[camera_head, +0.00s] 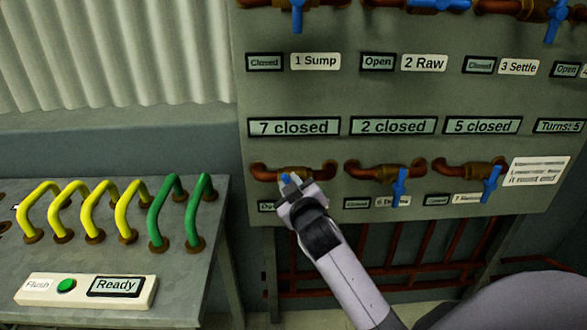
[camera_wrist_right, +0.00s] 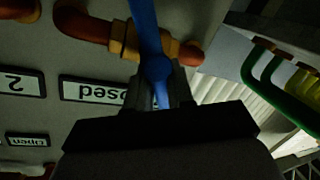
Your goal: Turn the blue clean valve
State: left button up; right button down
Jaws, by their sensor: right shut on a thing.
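The lower-row valve at the left has a brass body on a copper pipe (camera_head: 318,173). My right gripper (camera_head: 290,186) is at it, shut on its blue handle (camera_wrist_right: 146,28). In the head view only a small bit of that handle shows past the fingers. In the wrist view the handle runs from the top edge down between the fingertips (camera_wrist_right: 158,92). The valve's name label is hidden behind my gripper, and its state plate (camera_head: 266,207) shows only "Op". My left gripper is not in view.
Two more blue-handled valves (camera_head: 399,187) (camera_head: 490,184) sit to the right on the panel. Display plates (camera_head: 294,127) read "7 closed", "2 closed" and "5 closed". A bench at the left carries yellow (camera_head: 95,211) and green hoops (camera_head: 203,211) and a flush box (camera_head: 86,291) reading "Ready".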

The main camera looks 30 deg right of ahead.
jog(key=shift+w+a+n+g+p, duration=0.15)
jog(key=shift+n+g+p, duration=0.25)
jog(key=shift+n+p, duration=0.85)
jog(key=shift+a+f+n+g+h+p, duration=0.1)
jog(key=shift+f+n+g+h+p, duration=0.1)
jog(key=shift+n+p, duration=0.4)
jog(key=shift+a+f+n+g+h+p, duration=0.1)
jog(key=shift+f+n+g+h+p, duration=0.1)
jog(key=shift+n+p, duration=0.3)
jog(key=c, duration=1.1)
grip_release()
jog(key=shift+w, duration=0.1)
jog(key=shift+v, duration=3.6)
